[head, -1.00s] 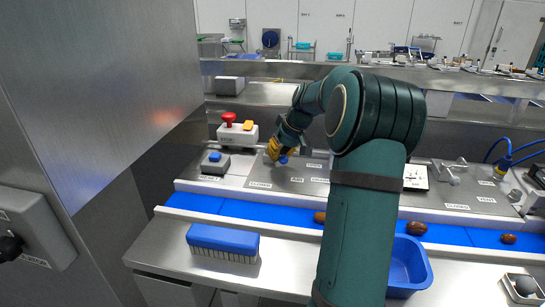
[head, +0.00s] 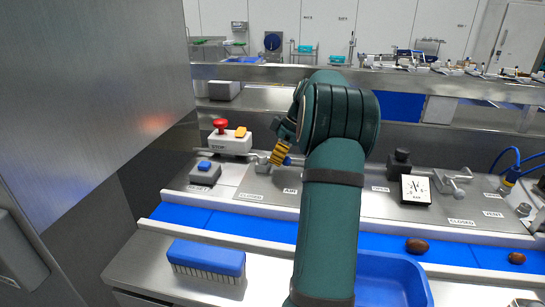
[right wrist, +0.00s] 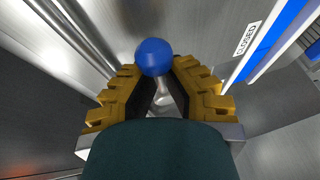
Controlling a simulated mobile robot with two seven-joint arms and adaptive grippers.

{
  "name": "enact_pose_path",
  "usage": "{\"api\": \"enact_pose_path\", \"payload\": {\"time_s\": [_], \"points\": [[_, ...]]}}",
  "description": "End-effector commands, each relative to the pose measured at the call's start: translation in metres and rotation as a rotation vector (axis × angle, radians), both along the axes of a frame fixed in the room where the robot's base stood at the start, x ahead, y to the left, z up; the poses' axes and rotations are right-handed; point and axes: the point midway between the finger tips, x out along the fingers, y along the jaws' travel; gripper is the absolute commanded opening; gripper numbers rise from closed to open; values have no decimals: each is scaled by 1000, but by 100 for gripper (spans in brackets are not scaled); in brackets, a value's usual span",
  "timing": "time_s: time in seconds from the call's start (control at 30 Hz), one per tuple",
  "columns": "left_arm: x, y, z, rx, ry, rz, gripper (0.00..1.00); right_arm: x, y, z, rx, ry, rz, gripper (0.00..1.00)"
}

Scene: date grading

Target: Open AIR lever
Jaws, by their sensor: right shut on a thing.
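The AIR lever has a blue knob (head: 287,160) and stands on the steel panel (head: 340,204) behind the blue belt, near the AIR and CLOSED labels. My right gripper (head: 279,153) is at the knob, its yellow fingers shut on the lever. In the right wrist view the knob (right wrist: 154,57) sits at the tips of the yellow fingers (right wrist: 156,80), with the metal shaft (right wrist: 163,95) between them. The lever's base is partly hidden in the head view. My left gripper is not in view.
A red stop button (head: 220,125) and a blue-topped box (head: 205,170) stand left of the lever. A gauge (head: 415,189) and another lever (head: 453,178) are at right. A blue brush (head: 207,257), blue tray (head: 420,290) and dates (head: 417,245) are in front.

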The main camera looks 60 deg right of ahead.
Motion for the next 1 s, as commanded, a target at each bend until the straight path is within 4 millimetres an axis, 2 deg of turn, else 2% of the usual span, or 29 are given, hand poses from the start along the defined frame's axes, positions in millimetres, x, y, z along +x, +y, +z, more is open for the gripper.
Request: {"api": "enact_pose_path", "payload": {"time_s": [0.6, 0.63, 0.7, 1.0], "points": [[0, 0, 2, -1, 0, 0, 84, -2, -1, -1, 3, 2, 36, 0], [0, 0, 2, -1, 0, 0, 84, -2, -1, -1, 3, 2, 36, 21], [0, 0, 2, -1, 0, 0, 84, -2, -1, -1, 2, 2, 35, 45], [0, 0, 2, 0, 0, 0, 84, -2, -1, 0, 1, 1, 35, 45]]}}
